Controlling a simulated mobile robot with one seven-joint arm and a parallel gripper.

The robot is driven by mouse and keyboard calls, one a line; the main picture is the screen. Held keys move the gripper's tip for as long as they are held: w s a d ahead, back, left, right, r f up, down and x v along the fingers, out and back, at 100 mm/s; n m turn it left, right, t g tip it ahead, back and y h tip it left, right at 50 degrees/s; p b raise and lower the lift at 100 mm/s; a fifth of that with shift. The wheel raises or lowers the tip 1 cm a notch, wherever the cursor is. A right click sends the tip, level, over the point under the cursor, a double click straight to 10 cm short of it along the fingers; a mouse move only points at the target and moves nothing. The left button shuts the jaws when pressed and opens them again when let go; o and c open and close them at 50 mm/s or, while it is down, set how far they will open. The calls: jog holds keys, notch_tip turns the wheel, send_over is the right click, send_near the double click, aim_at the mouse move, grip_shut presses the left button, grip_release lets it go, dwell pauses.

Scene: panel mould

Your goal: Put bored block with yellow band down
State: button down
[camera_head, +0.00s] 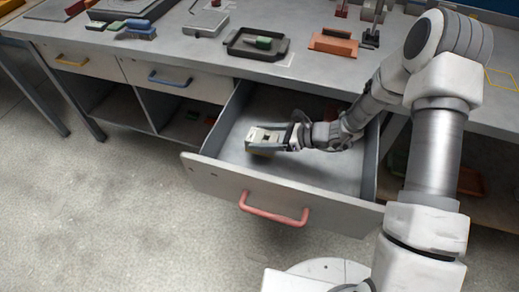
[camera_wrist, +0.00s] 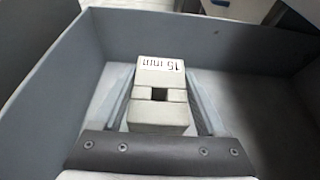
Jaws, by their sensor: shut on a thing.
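The bored block (camera_head: 262,136) is pale grey with a dark square hole. It is inside the open drawer (camera_head: 335,209), toward its left side. A yellowish strip shows low on its side in the head view. In the wrist view the block (camera_wrist: 159,112) carries a white label reading "15 mm". My gripper (camera_head: 276,138) is shut on the block, with one finger along each side; the fingers also show in the wrist view (camera_wrist: 160,90). I cannot tell whether the block touches the drawer floor (camera_head: 325,175) or hangs just above it.
The drawer has a red handle (camera_head: 274,209) and raised walls around the block. The bench top (camera_head: 200,65) above holds a dark tray (camera_head: 256,52), an orange-brown piece (camera_head: 333,43) and several other parts.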

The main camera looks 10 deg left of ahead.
jog(key=shift+s+a+f, duration=0.45)
jog(key=shift+s+a, duration=0.05)
jog(key=shift+f+b, duration=0.65)
jog(key=shift+f, duration=1.3)
jog(key=shift+f, duration=0.2)
grip_release()
jog(key=shift+r, duration=0.15)
jog(key=shift+d+r, duration=0.2)
jog(key=shift+d, duration=0.05)
jog(key=p+v, duration=0.2)
jog(key=v, duration=0.9)
jog(key=shift+d, duration=0.2)
